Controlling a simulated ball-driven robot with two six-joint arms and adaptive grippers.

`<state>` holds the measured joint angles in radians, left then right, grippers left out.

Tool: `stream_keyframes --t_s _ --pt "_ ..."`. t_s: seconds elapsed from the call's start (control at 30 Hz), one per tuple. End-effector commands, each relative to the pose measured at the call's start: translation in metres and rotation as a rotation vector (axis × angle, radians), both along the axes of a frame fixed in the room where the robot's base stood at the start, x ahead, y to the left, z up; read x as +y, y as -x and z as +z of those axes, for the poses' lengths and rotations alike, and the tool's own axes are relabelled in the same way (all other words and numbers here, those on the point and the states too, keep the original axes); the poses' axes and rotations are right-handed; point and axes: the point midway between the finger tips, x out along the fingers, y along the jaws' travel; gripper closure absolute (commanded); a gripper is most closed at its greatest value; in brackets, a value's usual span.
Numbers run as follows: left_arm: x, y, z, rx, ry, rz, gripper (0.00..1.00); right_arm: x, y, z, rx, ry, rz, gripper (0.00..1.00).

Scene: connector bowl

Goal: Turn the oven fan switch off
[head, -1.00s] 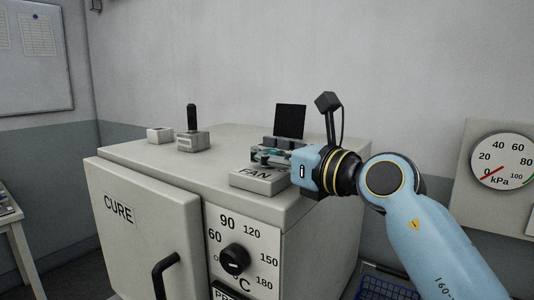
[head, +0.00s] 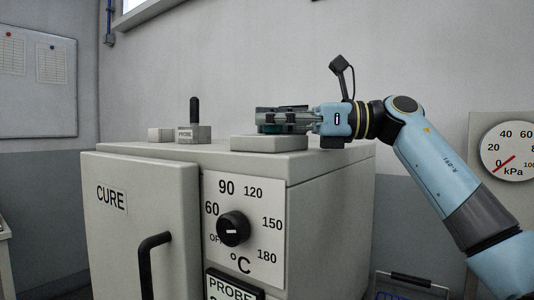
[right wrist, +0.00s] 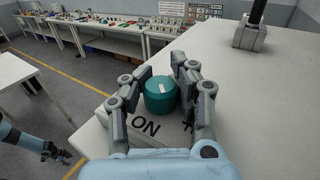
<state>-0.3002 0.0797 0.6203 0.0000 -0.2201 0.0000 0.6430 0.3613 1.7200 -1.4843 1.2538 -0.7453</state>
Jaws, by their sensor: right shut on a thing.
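The fan switch is a pale box (head: 268,143) on top of the oven (head: 330,170), near its front right edge. Its round teal knob (right wrist: 160,97) has a white pointer mark and shows between the fingers in the right wrist view. The lettering ON lies below the knob; other lettering is partly hidden by a finger. My right gripper (head: 270,120) reaches in level from the right, just above the box, and is shut on the knob. My left gripper (right wrist: 62,155) shows small at the lower left of the right wrist view, away from the oven; its opening is unclear.
A PROBE toggle box (head: 194,133) with an upright black lever and a small pale block (head: 160,134) stand left on the oven top. The oven front has a temperature dial (head: 233,229) and a door handle (head: 150,262). Cluttered benches (right wrist: 110,35) stand farther off.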

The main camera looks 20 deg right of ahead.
Motion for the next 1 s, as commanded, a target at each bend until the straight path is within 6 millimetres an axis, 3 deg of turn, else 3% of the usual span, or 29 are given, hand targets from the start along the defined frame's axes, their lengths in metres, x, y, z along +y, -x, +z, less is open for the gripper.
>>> stream_keyframes --t_s 0.03,0.1,0.4,0.7,1.0 --pt "0.000 0.001 -0.016 0.002 0.000 0.000 0.60 -0.001 -0.002 -0.009 0.006 0.001 0.043 1.00" --pt "0.000 0.002 -0.026 0.003 0.000 0.000 0.60 -0.001 -0.002 -0.008 0.006 0.001 0.108 1.00" --pt "0.000 0.004 -0.058 0.007 0.000 0.000 0.60 -0.001 -0.001 -0.005 0.007 0.001 0.356 1.00" --pt "0.000 0.006 -0.073 0.010 0.000 0.000 0.60 -0.001 0.000 -0.003 0.007 0.002 0.510 1.00" --pt "0.000 0.007 -0.078 0.011 0.000 0.000 0.60 -0.002 0.000 -0.001 0.007 0.005 0.559 1.00"
